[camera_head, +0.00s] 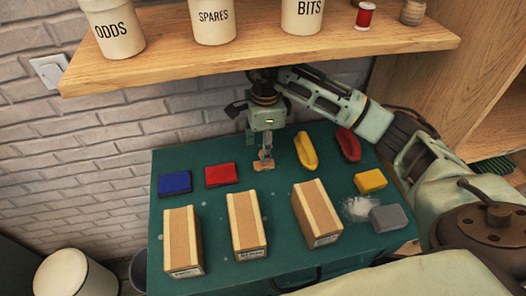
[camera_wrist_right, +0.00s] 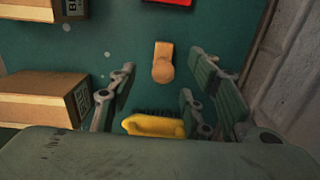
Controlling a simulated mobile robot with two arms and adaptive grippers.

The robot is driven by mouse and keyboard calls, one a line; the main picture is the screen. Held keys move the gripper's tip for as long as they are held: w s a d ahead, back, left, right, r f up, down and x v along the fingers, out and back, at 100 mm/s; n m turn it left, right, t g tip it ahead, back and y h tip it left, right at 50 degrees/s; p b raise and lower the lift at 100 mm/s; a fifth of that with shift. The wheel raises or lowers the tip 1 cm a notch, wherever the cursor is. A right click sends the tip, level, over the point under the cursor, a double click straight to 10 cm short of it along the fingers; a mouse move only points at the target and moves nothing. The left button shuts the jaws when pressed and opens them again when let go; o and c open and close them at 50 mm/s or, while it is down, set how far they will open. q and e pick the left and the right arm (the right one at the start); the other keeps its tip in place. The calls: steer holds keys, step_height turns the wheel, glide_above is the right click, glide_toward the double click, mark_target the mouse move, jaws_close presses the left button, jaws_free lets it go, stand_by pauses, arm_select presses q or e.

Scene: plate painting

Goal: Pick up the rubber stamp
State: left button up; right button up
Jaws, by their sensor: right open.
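The rubber stamp (camera_head: 264,164) is a small wooden piece with a rounded knob. It stands on the green table top, behind the middle cardboard box. My right gripper (camera_head: 267,148) points down right over it, fingers open. In the right wrist view the stamp (camera_wrist_right: 163,65) shows between and just beyond the open fingertips of my right gripper (camera_wrist_right: 163,78). I cannot tell whether a finger touches it. My left gripper is not in view.
A blue pad (camera_head: 174,182) and a red pad (camera_head: 221,174) lie left of the stamp. A yellow brush (camera_head: 306,151) and a red brush (camera_head: 348,145) lie right. Several boxes, including the middle one (camera_head: 247,222), stand in front. A wooden shelf (camera_head: 265,50) hangs above.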

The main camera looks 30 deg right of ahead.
mark_target(259, 166)
steer(key=shift+s+d+f, duration=0.1)
steer(key=shift+s+d, duration=0.05)
steer(key=shift+d, duration=0.25)
steer(key=f+p, duration=0.1)
steer(key=f, duration=0.1)
steer(key=f+p, duration=0.1)
steer(key=f, duration=0.1)
steer(key=f+p, duration=0.1)
steer(key=f, duration=0.1)
steer(key=shift+w+f, duration=0.2)
steer(key=shift+w, duration=0.1)
steer(key=shift+w+a+f, duration=0.1)
steer(key=shift+f, duration=0.45)
steer(key=c, duration=0.5)
jaws_close()
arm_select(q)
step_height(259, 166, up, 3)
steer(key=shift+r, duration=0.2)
arm_select(e)
steer(key=shift+r, duration=0.2)
